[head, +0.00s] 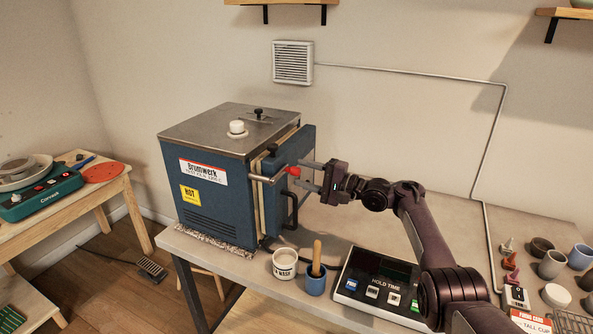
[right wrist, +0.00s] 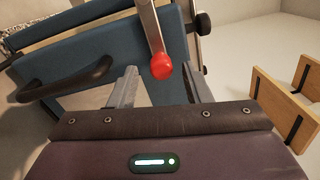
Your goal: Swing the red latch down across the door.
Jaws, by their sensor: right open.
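The blue kiln (head: 205,180) stands on the table, with its blue door (head: 307,145) on the right side; the door also shows in the right wrist view (right wrist: 100,40). I cannot tell whether the door is fully closed. The latch is a metal bar (head: 265,180) ending in a red knob (head: 292,170), sticking out roughly level. My right gripper (head: 303,174) is open, its fingers pointing at the knob. In the right wrist view the red knob (right wrist: 161,66) lies between the fingertips, without clear contact. My left gripper is out of view.
A black door handle (head: 291,210) sits below the latch. A white cup (head: 285,264), a blue cup (head: 316,280) with a wooden-handled tool, and a control box (head: 380,290) stand in front. Small pots and tools crowd the table's right end.

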